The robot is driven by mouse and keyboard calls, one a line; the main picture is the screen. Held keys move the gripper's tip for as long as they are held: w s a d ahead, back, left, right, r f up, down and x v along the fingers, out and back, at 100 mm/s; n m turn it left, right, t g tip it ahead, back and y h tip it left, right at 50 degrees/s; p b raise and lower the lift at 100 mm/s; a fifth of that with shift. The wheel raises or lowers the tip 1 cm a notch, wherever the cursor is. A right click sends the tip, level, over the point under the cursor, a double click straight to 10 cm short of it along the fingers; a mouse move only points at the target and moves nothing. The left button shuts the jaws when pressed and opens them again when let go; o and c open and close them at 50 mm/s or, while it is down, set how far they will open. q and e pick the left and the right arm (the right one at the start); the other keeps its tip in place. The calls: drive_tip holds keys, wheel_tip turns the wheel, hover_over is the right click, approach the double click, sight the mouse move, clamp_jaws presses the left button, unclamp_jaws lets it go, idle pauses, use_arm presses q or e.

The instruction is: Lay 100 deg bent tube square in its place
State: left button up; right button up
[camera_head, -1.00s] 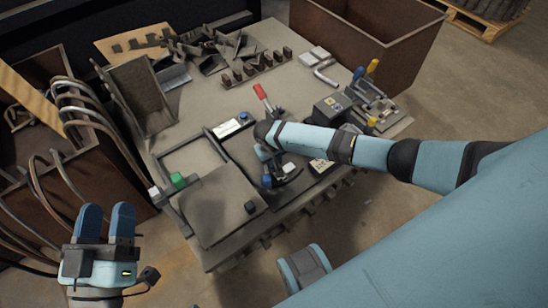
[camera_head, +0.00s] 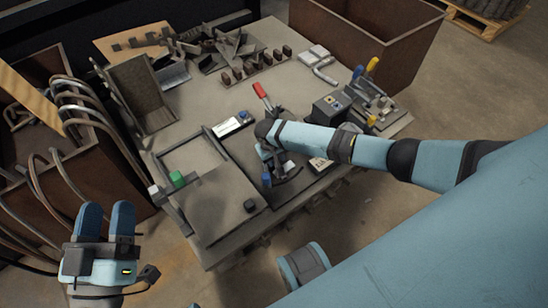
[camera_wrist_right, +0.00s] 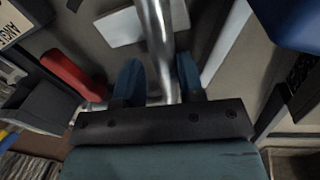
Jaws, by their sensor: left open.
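My left gripper (camera_head: 105,222) is open and empty, low at the left in the head view, off the table. My right arm reaches over the fixture in the middle of the table. Its gripper is mostly hidden there. In the right wrist view the right gripper's blue fingers (camera_wrist_right: 158,80) stand on either side of a shiny metal tube (camera_wrist_right: 155,35). The tube runs up between them. Whether they press on it I cannot tell. A bent tube (camera_head: 324,72) also lies on the table beside white plates.
A red-handled clamp (camera_head: 260,90) stands behind my right arm and shows in the wrist view (camera_wrist_right: 70,72). Brown bins stand on both sides.

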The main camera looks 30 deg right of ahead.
drive_tip(key=shift+s+a+f, duration=0.1)
drive_tip(key=shift+a, duration=0.55)
use_arm(q)
drive_tip(key=shift+f, duration=0.1)
use_arm(e)
drive_tip(key=r, duration=0.1)
drive_tip(key=r+p, duration=0.2)
drive_tip(key=shift+a+r, duration=0.3)
drive_tip(key=shift+r, duration=0.1)
use_arm(q)
drive_tip(key=s+a+f+g+y+p, duration=0.1)
drive_tip(key=a+f+g+y, duration=0.1)
drive_tip(key=f, duration=0.4)
drive_tip(key=s+a+f+g+y+p, duration=0.1)
drive_tip(key=a+f+g+y+p, duration=0.1)
drive_tip(key=f, duration=0.5)
drive_tip(key=shift+a+g+y, duration=0.4)
drive_tip(key=shift+a+g, duration=0.1)
drive_tip(key=shift+g, duration=0.5)
use_arm(e)
wheel_tip(320, 180, up, 10)
drive_tip(key=shift+a, duration=0.3)
use_arm(q)
drive_tip(key=shift+w+f, duration=0.1)
